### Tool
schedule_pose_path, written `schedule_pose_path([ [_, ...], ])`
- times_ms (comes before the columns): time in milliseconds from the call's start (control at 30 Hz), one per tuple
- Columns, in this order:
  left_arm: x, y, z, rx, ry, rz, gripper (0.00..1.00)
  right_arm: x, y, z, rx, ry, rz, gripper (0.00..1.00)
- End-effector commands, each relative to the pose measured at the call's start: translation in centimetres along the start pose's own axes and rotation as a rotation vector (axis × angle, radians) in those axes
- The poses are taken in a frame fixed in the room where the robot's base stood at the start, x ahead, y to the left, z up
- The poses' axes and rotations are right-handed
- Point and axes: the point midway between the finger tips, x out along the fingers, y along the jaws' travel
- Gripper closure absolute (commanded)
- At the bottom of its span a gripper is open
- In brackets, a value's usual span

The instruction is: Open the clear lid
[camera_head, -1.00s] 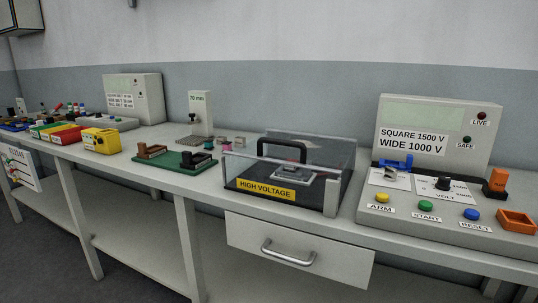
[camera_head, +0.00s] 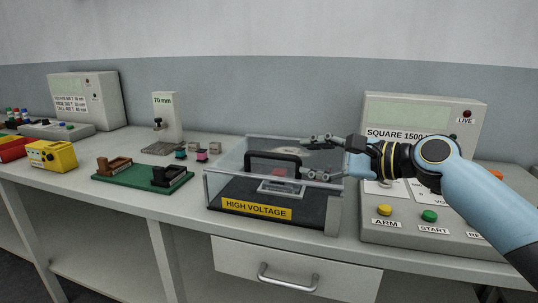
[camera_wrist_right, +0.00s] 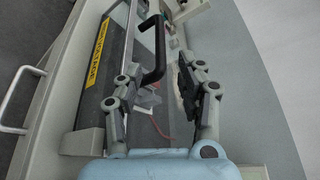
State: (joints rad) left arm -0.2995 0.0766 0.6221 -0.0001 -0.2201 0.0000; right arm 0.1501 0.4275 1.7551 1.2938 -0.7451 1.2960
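The clear lid (camera_head: 228,178) sits down over the high-voltage test box, with a yellow HIGH VOLTAGE label (camera_head: 256,209) at the front. Its black handle (camera_head: 272,155) arches up on top. A grey fixture (camera_head: 282,188) shows inside. My right gripper (camera_head: 309,157) reaches in from the right, open, its fingers pointing left towards the handle and just short of it. In the right wrist view, the handle (camera_wrist_right: 158,50) lies ahead of the spread fingers (camera_wrist_right: 165,76), apart from them and nearer the left finger. My left gripper is not in view.
The tester console (camera_head: 400,240) stands close on the right, partly behind my right arm. A green tray (camera_head: 135,182) and a 70 mm gauge (camera_head: 166,115) stand left of the box. A drawer (camera_head: 290,268) is below. Some counter between tray and box is clear.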

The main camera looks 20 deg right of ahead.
Motion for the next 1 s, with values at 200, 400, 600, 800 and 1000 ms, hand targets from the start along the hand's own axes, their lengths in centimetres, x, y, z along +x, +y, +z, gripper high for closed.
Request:
schedule_pose_path([
  [200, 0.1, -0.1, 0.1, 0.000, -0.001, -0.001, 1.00, 3.4, -0.1, 0.1, 0.010, -0.005, -0.006, 0.62],
  [400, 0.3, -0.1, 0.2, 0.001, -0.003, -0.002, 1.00, 7.4, 0.0, 0.1, 0.007, -0.004, -0.003, 0.62],
  [600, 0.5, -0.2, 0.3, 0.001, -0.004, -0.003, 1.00, 9.9, 0.1, 0.0, 0.005, -0.001, -0.001, 0.62],
  [800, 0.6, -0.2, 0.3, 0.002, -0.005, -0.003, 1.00, 10.6, 0.1, 0.0, 0.003, -0.001, 0.000, 0.62],
  [1000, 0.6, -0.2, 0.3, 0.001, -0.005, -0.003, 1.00, 10.5, 0.1, 0.0, 0.002, -0.001, 0.000, 0.66],
])
